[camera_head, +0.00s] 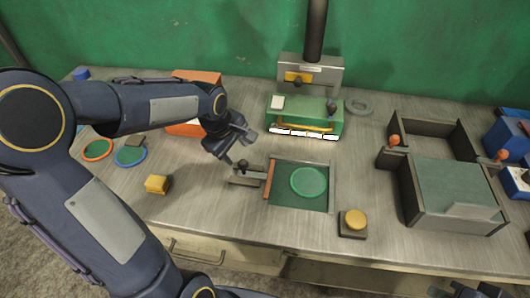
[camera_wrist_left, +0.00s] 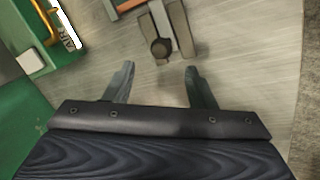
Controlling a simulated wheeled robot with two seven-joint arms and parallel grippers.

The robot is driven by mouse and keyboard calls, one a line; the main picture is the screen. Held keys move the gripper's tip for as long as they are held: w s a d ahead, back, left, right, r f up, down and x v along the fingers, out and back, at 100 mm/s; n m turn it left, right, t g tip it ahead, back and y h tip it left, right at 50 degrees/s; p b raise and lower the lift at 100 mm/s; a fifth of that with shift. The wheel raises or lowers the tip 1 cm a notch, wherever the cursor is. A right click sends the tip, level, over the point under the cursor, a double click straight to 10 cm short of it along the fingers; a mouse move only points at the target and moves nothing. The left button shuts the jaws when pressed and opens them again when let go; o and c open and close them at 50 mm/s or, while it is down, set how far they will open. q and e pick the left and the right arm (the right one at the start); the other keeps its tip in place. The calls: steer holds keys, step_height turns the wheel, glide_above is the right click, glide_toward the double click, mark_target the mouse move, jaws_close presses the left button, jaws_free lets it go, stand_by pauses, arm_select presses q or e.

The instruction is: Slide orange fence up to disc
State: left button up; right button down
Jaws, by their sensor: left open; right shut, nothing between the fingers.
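The orange fence (camera_head: 269,180) is a narrow upright bar at the left edge of a dark green plate (camera_head: 288,203). The round green disc (camera_head: 309,182) lies on this plate, right of the fence with a gap between them. A dark round knob (camera_head: 243,165) stands on a grey slide left of the fence. My left gripper (camera_head: 238,148) is open just behind the knob, empty. In the left wrist view the knob (camera_wrist_left: 161,48) appears just beyond the open fingertips. My right gripper (camera_head: 468,291) shows only partly at the bottom edge, shut and empty.
A green press-like machine (camera_head: 305,115) stands behind the plate. A yellow button (camera_head: 355,218) sits at front right, a yellow block (camera_head: 157,185) at left. Bare bench lies between the yellow block and the slide.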

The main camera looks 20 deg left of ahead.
mark_target(242, 162)
arm_select(q)
steer(key=x, duration=0.7)
steer(key=shift+s+f, duration=0.1)
steer(key=shift+f, duration=0.2)
jaws_close()
